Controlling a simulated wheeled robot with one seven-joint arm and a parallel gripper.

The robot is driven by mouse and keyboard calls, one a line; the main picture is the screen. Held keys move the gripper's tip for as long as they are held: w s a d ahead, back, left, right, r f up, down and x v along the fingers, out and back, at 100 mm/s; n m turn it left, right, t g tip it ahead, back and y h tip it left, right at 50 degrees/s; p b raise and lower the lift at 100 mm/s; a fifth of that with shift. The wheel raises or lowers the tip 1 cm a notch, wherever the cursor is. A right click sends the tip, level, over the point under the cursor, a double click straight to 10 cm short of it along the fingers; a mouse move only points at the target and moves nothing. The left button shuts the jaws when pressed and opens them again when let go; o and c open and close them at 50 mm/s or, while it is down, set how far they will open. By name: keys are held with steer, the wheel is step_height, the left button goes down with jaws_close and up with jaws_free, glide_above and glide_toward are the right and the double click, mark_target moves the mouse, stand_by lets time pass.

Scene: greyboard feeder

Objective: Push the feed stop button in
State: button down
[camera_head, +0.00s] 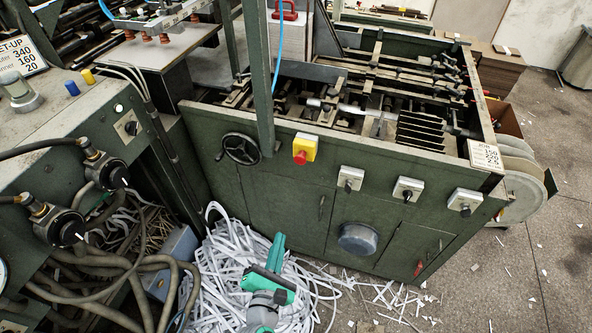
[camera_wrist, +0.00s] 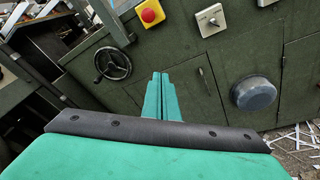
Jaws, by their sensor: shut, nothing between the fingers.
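A red mushroom button (camera_head: 300,158) sits on a yellow box (camera_head: 305,145) on the upper front of the green machine. In the wrist view the red button (camera_wrist: 148,15) and its yellow box (camera_wrist: 151,8) show near the top edge, above the fingers. No label on it is readable. My gripper (camera_head: 279,238) is teal, shut and empty. It is below the red button and slightly left of it in the head view, apart from it. In the wrist view the shut fingertips (camera_wrist: 160,76) point at the green panel, right of the handwheel.
A black handwheel (camera_head: 240,149) is left of the yellow box. Several grey switch boxes, one of them here (camera_head: 350,179), are to its right. A round grey cover (camera_head: 358,238) is lower down. White paper strips (camera_head: 225,270) heap on the floor. A green post (camera_head: 261,80) rises above the machine front.

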steer(key=w+r+n+t+h, duration=0.1)
steer(key=w+r+n+h, duration=0.2)
steer(key=w+r+n, duration=0.2)
step_height(320, 180, up, 3)
steer(key=shift+w+f, duration=0.2)
steer(key=shift+w, duration=0.6)
steer(key=shift+d, duration=0.1)
glide_toward(299, 161)
steer(key=x, duration=0.5)
steer(key=shift+w+d, duration=0.1)
steer(key=shift+d, duration=0.15)
steer(key=shift+w+a+f, duration=0.1)
steer(key=shift+w+a, duration=0.1)
steer(key=shift+w, duration=0.35)
steer(key=shift+d, duration=0.15)
